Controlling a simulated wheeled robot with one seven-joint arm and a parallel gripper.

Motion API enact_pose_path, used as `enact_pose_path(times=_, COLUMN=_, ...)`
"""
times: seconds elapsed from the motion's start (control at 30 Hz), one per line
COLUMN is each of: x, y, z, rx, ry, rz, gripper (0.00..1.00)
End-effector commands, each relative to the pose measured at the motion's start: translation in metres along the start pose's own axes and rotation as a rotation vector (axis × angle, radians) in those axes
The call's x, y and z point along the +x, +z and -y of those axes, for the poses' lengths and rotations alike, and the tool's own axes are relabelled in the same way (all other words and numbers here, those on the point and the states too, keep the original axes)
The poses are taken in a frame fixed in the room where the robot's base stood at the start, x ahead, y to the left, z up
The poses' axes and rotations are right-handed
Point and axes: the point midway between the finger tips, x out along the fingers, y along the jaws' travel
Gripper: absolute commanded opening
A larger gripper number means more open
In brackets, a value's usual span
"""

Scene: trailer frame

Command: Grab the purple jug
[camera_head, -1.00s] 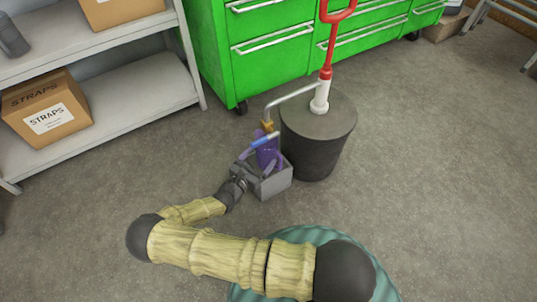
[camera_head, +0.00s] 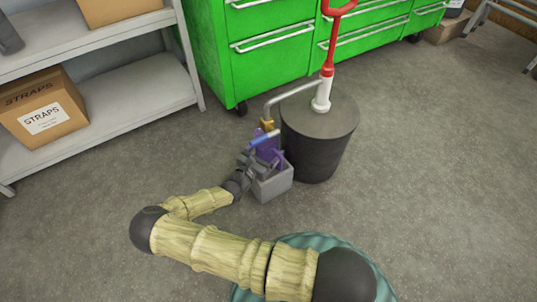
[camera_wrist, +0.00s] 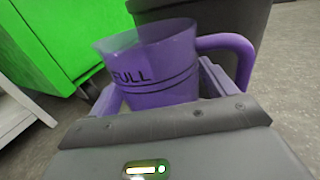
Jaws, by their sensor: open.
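The purple jug (camera_head: 266,148) stands at a small grey block (camera_head: 273,186) beside a dark drum, partly hidden by my gripper in the head view. In the wrist view the jug (camera_wrist: 160,72) is upright, with "FULL" and dark lines on its side and its handle to the right. My gripper (camera_head: 265,160) is low beside the jug. In the wrist view its open fingers (camera_wrist: 162,90) reach along both sides of the jug, the right one close to the handle. I cannot tell whether they touch it.
The dark drum (camera_head: 318,142) carries a pump with a red handle (camera_head: 330,45). A green cabinet (camera_head: 270,70) is behind; a shelf (camera_head: 130,108) stands left. The front floor is clear.

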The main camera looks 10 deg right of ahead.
Motion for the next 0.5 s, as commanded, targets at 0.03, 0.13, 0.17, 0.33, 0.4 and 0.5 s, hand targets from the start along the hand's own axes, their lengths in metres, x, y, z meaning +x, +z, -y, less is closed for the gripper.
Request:
enact_pose_path(times=0.03, x=-0.0001, y=-0.0001, z=-0.0001, rx=0.0, ry=0.0, rz=0.0, gripper=0.83)
enact_pose_path(times=0.13, x=-0.0001, y=-0.0001, z=-0.0001, rx=0.0, ry=0.0, rz=0.0, gripper=0.68)
enact_pose_path(times=0.17, x=-0.0001, y=-0.0001, z=-0.0001, rx=0.0, ry=0.0, rz=0.0, gripper=0.62)
enact_pose_path(times=0.33, x=-0.0001, y=0.0, z=0.0, rx=0.0, ry=0.0, rz=0.0, gripper=0.49)
enact_pose_path(times=0.4, x=-0.0001, y=-0.0001, z=-0.0001, rx=0.0, ry=0.0, rz=0.0, gripper=0.49)
enact_pose_path(times=0.5, x=-0.0001, y=0.0005, z=-0.0001, rx=0.0, ry=0.0, rz=0.0, gripper=0.49)
